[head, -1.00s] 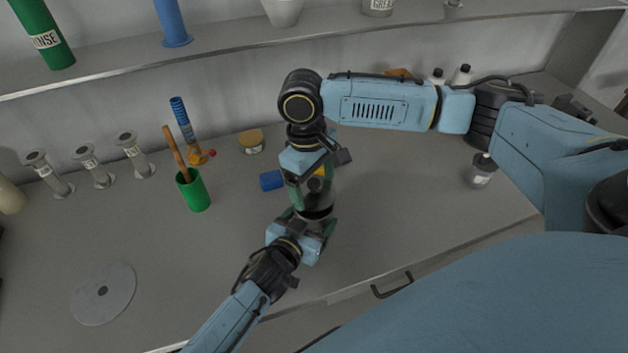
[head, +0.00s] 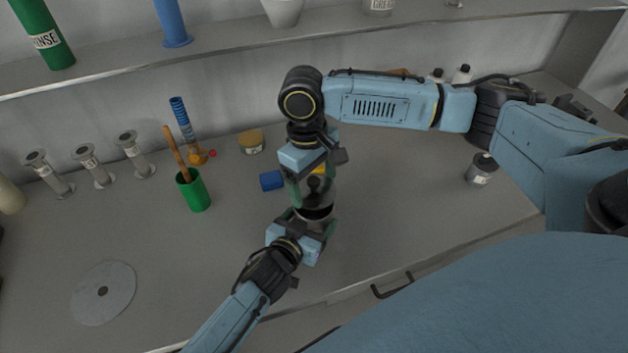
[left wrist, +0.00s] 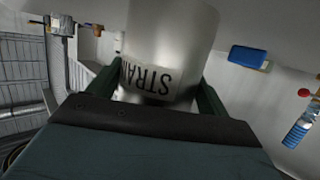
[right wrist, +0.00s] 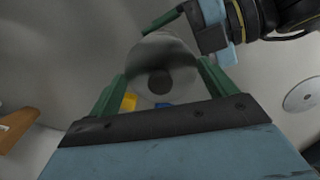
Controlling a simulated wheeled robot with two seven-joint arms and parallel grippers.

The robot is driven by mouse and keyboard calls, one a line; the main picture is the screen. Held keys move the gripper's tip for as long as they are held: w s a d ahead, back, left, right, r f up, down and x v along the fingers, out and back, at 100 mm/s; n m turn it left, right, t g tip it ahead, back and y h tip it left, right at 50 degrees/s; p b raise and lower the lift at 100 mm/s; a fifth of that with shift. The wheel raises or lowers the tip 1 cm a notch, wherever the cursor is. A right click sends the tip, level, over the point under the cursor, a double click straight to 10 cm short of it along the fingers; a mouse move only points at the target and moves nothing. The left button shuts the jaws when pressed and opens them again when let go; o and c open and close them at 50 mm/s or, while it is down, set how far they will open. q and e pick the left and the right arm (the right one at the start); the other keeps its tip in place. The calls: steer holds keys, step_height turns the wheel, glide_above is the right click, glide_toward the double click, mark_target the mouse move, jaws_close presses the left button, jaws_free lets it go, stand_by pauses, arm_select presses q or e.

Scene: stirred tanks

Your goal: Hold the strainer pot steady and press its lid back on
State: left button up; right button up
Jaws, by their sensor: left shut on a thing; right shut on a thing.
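The strainer pot (head: 319,205) is a shiny metal cylinder on the bench. In the left wrist view its label (left wrist: 148,80) reads "STRA…" upside down. My left gripper (head: 313,216) is shut on the pot's body from the front, one green finger on each side. The lid (right wrist: 160,58) is a round grey metal disc with a dark knob (right wrist: 160,82). My right gripper (head: 311,183) points down over the pot and is shut on the lid. The fingers partly hide the joint between lid and pot, so I cannot tell whether the lid is seated.
A blue block (head: 271,180) and something yellow (head: 318,169) lie just behind the pot. A green cup (head: 197,192) stands to the left, a grey-labelled jar (head: 481,170) to the right. A flat disc (head: 103,292) lies front left.

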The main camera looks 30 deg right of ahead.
mark_target(314, 190)
step_height(314, 190, up, 3)
steer(key=m, duration=0.4)
steer(key=shift+m+y, duration=0.3)
steer(key=shift+m, duration=0.1)
steer(key=shift+f, duration=3.2)
steer(key=shift+f, duration=0.2)
steer(key=o, duration=0.8)
steer(key=shift+o, duration=0.2)
steer(key=shift+r, duration=0.1)
steer(key=shift+r, duration=3.45)
steer(key=shift+c, duration=0.3)
